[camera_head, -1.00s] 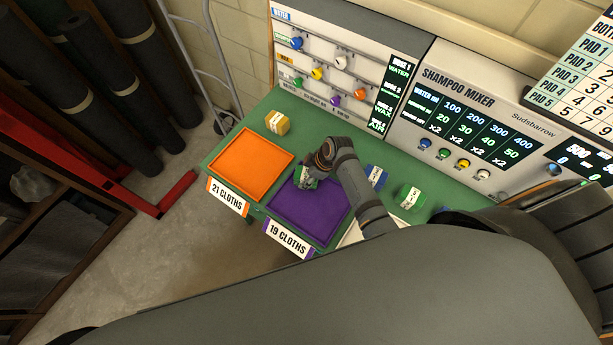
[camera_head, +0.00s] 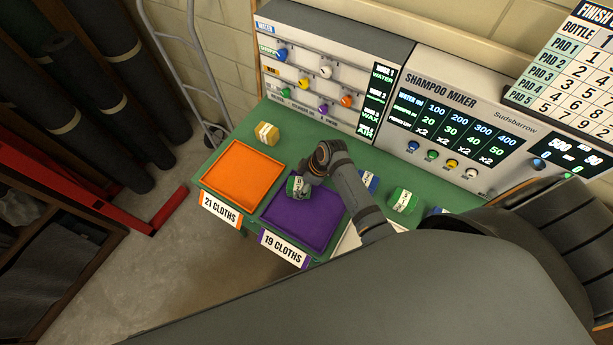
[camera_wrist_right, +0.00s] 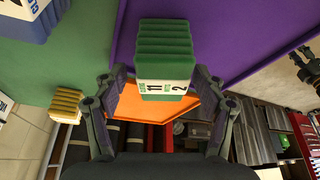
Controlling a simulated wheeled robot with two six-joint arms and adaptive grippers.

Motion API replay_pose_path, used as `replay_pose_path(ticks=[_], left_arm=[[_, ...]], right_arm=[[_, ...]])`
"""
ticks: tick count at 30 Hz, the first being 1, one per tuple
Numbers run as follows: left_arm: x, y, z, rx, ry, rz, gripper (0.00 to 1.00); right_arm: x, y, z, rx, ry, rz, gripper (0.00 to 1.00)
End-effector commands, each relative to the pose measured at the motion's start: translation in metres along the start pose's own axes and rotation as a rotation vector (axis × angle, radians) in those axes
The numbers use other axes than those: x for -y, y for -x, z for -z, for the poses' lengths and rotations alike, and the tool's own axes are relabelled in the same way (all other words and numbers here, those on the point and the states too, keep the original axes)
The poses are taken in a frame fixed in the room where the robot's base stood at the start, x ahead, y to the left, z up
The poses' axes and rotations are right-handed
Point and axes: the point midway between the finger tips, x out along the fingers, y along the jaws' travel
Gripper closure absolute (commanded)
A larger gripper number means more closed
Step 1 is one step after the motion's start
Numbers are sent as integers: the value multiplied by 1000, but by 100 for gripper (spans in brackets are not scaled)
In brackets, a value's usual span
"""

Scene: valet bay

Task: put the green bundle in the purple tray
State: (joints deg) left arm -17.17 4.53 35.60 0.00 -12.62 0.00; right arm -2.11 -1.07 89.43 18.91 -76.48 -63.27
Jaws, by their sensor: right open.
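A green bundle (camera_head: 295,188) with a white label sits in the purple tray (camera_head: 302,226), near its far corner on the orange tray's side. My right gripper (camera_head: 307,181) is just behind and right of it in the head view. In the right wrist view, the gripper's fingers (camera_wrist_right: 158,80) stand apart with the green bundle (camera_wrist_right: 165,42) beyond and between their tips, and a gap shows on each side. The purple tray (camera_wrist_right: 230,30) lies behind it. A second green bundle (camera_head: 406,201) rests on the green table to the right.
An orange tray (camera_head: 243,174) adjoins the purple one on the left. A yellow bundle (camera_head: 267,133) stands behind it. A blue bundle (camera_head: 371,181) sits on the table behind my right arm. The water panel (camera_head: 330,70) and shampoo mixer (camera_head: 470,120) line the back.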

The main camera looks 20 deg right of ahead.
Motion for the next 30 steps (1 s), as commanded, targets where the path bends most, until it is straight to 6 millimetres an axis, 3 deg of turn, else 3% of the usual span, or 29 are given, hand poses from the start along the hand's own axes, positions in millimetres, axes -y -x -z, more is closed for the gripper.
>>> replay_pose_path(ticks=[6,12,17,30], left_arm=[[0,-6,1,-2,0,0,60],[-1,-9,0,-2,0,0,60],[-1,-10,0,-1,0,0,60],[0,-9,-2,2,0,0,60]], right_arm=[[-1,54,-2,2,3,-4,29],[0,88,-1,2,1,-2,29],[1,98,-1,2,0,1,29],[0,98,0,1,0,1,29]])
